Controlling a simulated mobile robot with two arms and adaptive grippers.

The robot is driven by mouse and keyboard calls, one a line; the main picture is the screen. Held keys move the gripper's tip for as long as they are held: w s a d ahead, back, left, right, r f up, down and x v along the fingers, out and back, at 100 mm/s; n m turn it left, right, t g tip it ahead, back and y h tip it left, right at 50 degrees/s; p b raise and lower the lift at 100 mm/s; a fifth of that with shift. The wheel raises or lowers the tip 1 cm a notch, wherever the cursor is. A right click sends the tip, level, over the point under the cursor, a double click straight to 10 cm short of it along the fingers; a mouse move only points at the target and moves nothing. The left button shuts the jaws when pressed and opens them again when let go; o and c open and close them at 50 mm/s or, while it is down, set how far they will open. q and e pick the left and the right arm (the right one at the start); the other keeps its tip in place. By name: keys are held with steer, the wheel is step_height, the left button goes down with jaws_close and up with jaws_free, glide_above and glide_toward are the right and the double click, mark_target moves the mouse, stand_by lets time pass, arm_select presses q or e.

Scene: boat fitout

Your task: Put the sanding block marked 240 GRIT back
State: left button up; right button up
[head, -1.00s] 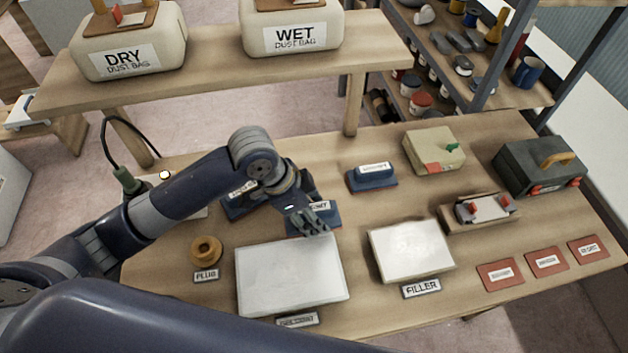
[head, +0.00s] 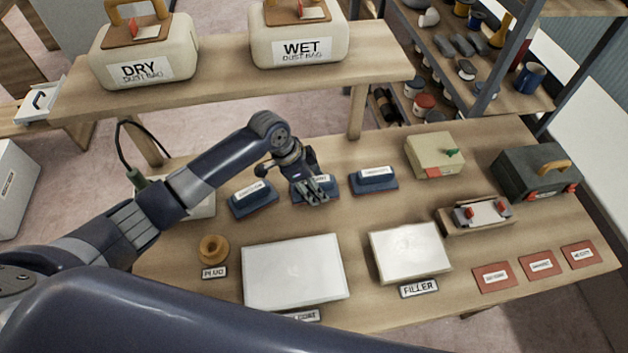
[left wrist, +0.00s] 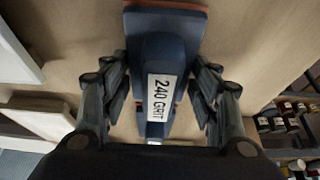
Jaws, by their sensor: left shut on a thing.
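The sanding block marked 240 GRIT (left wrist: 161,92) is dark blue with an orange-edged base and a white label, readable in the left wrist view. My left gripper (head: 318,196) is shut on it, with fingers on both sides of its raised middle. In the head view the gripper partly hides the held block (head: 331,185). It is between two similar blue blocks, one on the left (head: 254,198) and one on the right (head: 374,181). I cannot tell whether the held block touches the table. My right gripper is not in view.
In front on the workbench (head: 370,305) are a plug (head: 213,249), a white panel (head: 292,272) and a filler board (head: 410,250). Several red labelled sheets (head: 541,264) lie at right. A dark toolbox (head: 535,172) and beige box (head: 434,154) stand behind. Dust bags (head: 143,50) sit on a raised shelf.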

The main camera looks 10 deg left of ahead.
mark_target(263, 188)
arm_select(q)
steer(key=shift+f, duration=0.2)
steer(key=o, duration=1.2)
steer(key=shift+r, duration=0.25)
steer(key=b+v, duration=0.1)
steer(key=v, duration=0.4)
steer(key=shift+a+b, duration=0.1)
steer(key=shift+b, duration=0.2)
steer(key=s+a+b, duration=0.1)
steer(key=a, duration=0.2)
steer(key=s+a+b, duration=0.1)
steer(key=a, duration=0.2)
steer(key=s+a+b, duration=0.1)
steer(key=s+a, duration=0.1)
steer(key=a, duration=0.1)
steer(key=shift+a+f+b, duration=0.15)
steer(key=shift+a+b, duration=0.15)
steer(key=shift+a, duration=0.05)
steer(key=shift+s+a, duration=0.3)
steer(key=shift+a, duration=0.25)
